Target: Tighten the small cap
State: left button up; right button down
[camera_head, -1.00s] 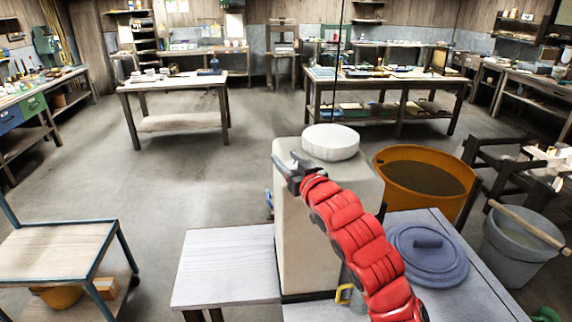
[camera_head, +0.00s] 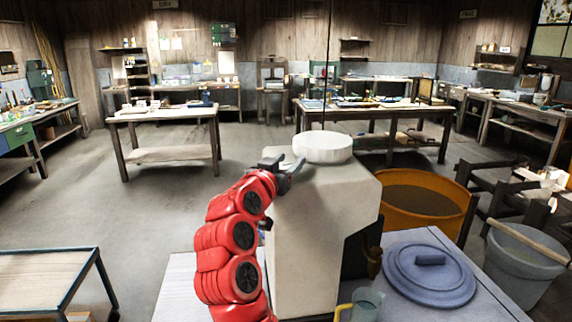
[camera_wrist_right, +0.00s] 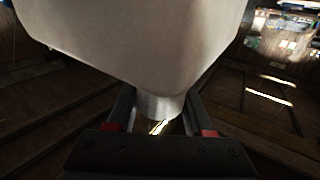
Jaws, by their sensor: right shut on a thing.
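A tall pale block-shaped mould (camera_head: 305,245) stands on the table, with a wide round white cap (camera_head: 322,148) on its top. My right gripper (camera_head: 288,167), on the red arm, is at the top left edge of the mould, just left of the white cap. In the right wrist view the gripper (camera_wrist_right: 160,125) is shut on a short pale cylindrical piece, which looks like the small cap (camera_wrist_right: 158,104), at the mould's narrow end. The fingers lie on both sides of it. The head view does not show this piece clearly. My left gripper is not in view.
A thin dark line (camera_head: 328,65) runs up from the white cap. An orange tub (camera_head: 455,222) stands behind right, and a round blue-grey lid (camera_head: 430,275) lies on the table. A jug (camera_head: 367,303) is at the mould's front. A grey bucket (camera_head: 520,260) stands at right.

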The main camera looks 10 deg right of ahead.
jog(key=shift+s+d+m+g+h+p, duration=0.1)
jog(key=shift+m+g+h+p, duration=0.15)
jog(key=shift+m+g+h, duration=0.45)
jog(key=shift+s+d+m+g+h+p, duration=0.1)
jog(key=shift+m+g+h+p, duration=0.15)
jog(key=shift+m+g+h, duration=0.4)
jog(key=shift+h, duration=0.35)
jog(key=shift+c, duration=1.4)
grip_release()
jog(key=shift+d, duration=0.1)
jog(key=b+v, duration=0.2)
jog(key=v, duration=1.5)
jog(key=shift+s, duration=0.2)
jog(key=shift+f, duration=0.1)
